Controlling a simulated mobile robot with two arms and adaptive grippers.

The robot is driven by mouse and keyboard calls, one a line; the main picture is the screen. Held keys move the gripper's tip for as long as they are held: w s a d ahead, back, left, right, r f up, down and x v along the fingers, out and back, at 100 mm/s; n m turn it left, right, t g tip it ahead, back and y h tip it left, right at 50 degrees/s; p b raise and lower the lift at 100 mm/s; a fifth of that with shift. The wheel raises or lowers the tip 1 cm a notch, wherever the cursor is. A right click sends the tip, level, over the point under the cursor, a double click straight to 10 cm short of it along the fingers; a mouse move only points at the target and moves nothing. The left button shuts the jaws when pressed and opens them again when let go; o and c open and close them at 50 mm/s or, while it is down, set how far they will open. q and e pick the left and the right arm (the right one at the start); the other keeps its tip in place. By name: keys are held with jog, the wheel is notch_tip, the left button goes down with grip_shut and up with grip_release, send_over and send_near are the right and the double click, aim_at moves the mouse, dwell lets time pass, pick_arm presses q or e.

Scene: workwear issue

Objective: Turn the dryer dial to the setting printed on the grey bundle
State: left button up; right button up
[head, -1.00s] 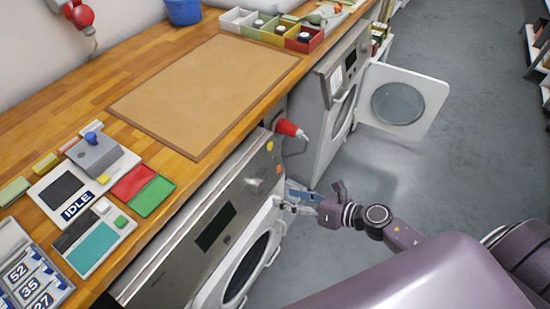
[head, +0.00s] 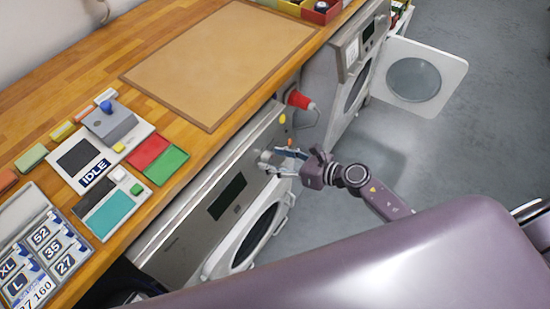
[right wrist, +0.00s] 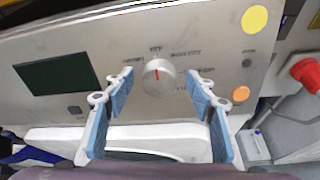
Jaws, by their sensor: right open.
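The dryer dial (right wrist: 159,77) is a round silver knob on the steel front panel, with a short red mark pointing up. Small printed labels surround it, too small to read surely. In the head view, the dial (head: 265,156) is partly covered by my gripper. My right gripper (right wrist: 160,84) is open, its blue-padded fingers on either side of the dial, with visible gaps and no clear contact. In the head view, the right gripper (head: 282,160) reaches the panel from the right. I cannot make out a grey bundle. My left gripper is not in view.
The panel has a dark display (right wrist: 57,74), a yellow disc (right wrist: 254,19) and an orange button (right wrist: 240,93). A red plug-like part (right wrist: 306,74) sticks out at right. A second machine's open door (head: 418,77) stands beyond.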

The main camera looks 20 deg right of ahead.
jog(key=c, duration=1.2)
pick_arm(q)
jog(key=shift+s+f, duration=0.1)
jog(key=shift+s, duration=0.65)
pick_arm(e)
jog(key=shift+o, duration=0.2)
